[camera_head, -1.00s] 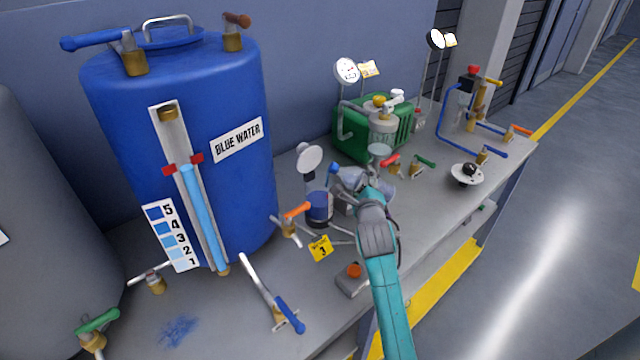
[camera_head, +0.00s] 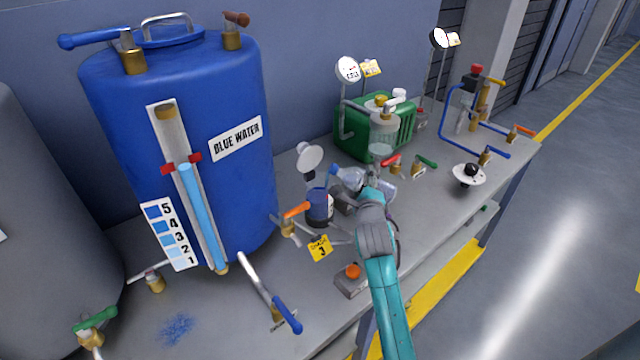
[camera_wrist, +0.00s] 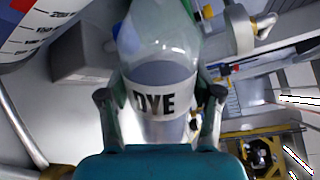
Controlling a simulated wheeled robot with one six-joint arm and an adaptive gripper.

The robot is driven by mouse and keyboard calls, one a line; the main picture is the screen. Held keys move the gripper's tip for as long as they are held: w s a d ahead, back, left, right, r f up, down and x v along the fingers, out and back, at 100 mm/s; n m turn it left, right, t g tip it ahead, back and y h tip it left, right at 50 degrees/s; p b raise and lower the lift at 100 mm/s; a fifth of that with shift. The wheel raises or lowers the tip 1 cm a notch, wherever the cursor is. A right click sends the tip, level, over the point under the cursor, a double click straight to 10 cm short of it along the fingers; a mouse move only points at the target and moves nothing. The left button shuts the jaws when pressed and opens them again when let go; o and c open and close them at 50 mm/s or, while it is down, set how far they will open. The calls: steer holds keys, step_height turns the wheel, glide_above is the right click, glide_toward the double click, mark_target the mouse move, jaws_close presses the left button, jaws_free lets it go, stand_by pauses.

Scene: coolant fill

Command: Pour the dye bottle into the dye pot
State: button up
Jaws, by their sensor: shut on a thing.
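The clear dye bottle (camera_wrist: 158,75) has a white DYE label and dark liquid inside in the wrist view. My gripper (camera_wrist: 160,97) is shut on it, one finger on each side. In the head view the bottle (camera_head: 350,178) lies tilted, its blue tip pointing left above the dye pot. The dye pot (camera_head: 319,207) is a small vessel with blue on it, standing behind a yellow shade 3 tag (camera_head: 319,248). A marked vessel wall, probably the pot (camera_wrist: 30,25), shows at the wrist view's top left. I cannot tell whether liquid is flowing.
A large blue water tank (camera_head: 180,150) stands left of the pot. An orange-handled valve (camera_head: 292,213) is close beside the pot. A green machine (camera_head: 372,128) and several valves stand behind and right. A box with an orange button (camera_head: 352,276) is in front.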

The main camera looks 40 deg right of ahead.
steer(key=shift+n, duration=0.3)
stand_by(1.2)
